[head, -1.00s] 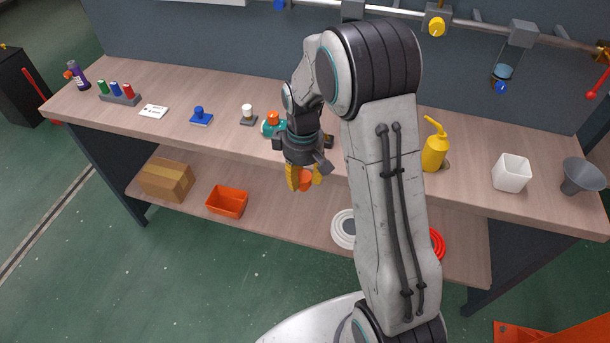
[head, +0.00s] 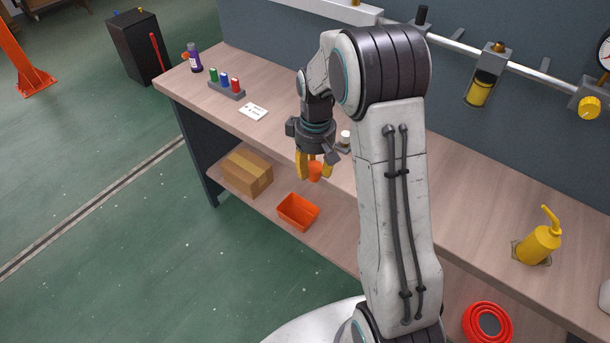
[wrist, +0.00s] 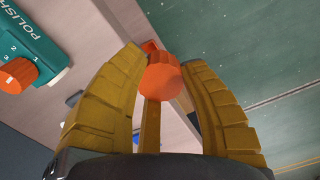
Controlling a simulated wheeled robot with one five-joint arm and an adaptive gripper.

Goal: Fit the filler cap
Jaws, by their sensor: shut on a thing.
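An orange cap (head: 315,171) is held between the yellow fingers of my gripper (head: 314,168), in front of the bench edge and above the lower shelf. In the wrist view the orange cap (wrist: 164,78) sits between the fingertips. A teal body marked POLISH (wrist: 35,45) with an orange dial (wrist: 15,75) lies at the top left of the wrist view, apart from my gripper. In the head view my arm hides where it stands. I cannot make out an open filler neck in either view.
The bench top (head: 460,205) carries a purple bottle (head: 194,58), a marker rack (head: 227,90), a white card (head: 253,112) and a yellow oil can (head: 539,245). A cardboard box (head: 246,172) and an orange bin (head: 298,211) sit on the lower shelf.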

